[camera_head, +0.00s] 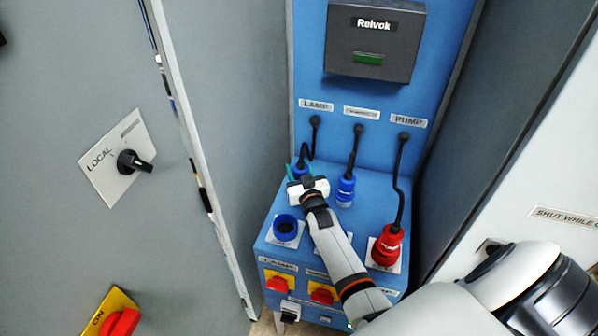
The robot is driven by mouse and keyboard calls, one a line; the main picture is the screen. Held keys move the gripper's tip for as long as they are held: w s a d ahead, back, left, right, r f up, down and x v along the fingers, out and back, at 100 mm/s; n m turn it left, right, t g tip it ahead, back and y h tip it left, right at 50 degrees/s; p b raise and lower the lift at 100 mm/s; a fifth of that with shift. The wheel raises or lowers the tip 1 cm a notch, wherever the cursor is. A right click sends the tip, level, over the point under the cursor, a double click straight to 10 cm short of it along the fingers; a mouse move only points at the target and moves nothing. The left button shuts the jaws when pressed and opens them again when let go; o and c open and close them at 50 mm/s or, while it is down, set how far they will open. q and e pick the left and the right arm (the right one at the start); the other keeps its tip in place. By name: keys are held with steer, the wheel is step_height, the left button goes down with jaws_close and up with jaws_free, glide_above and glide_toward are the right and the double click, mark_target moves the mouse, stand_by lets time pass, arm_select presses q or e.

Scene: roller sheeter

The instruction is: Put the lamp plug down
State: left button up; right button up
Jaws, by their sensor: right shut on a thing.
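The lamp plug (301,168) is small and blue and sits at the back left of the blue box's top. A black cable runs from it up to the hole under the LAMP label (316,105). My right gripper (299,178) is shut on the lamp plug and hides much of it. I cannot tell whether the plug touches the top. The blue lamp socket (287,226) stands in front of the gripper and is empty. My left gripper is not in view.
A second blue plug (345,190) is at the right of my gripper, on its own cable. A red plug (386,246) stands at the PUMP position. My right arm partly hides the middle socket. Grey cabinet walls flank the box. Red-and-yellow switches (279,284) are on its front.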

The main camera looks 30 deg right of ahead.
steer(key=shift+s+a+f, duration=0.15)
steer(key=shift+s+f, duration=0.15)
steer(key=shift+f, duration=0.35)
steer(key=o, duration=1.1)
steer(key=shift+a+f, duration=0.1)
steer(key=shift+f, duration=0.1)
steer(key=shift+o, duration=0.2)
steer(key=shift+r, duration=0.35)
steer(key=shift+w+r+p, duration=0.15)
steer(key=shift+r+p, duration=0.25)
steer(key=shift+p, duration=0.25)
steer(key=shift+s+a+f+b, duration=0.1)
steer(key=shift+s+f+b, duration=0.25)
steer(key=shift+s+f, duration=0.2)
steer(key=v, duration=0.6)
steer(key=r+b+v, duration=0.1)
steer(key=v, duration=0.2)
steer(key=shift+s, duration=0.35)
steer(key=shift+s+a+r, duration=0.1)
steer(key=shift+s+r, duration=0.1)
steer(key=shift+s, duration=0.3)
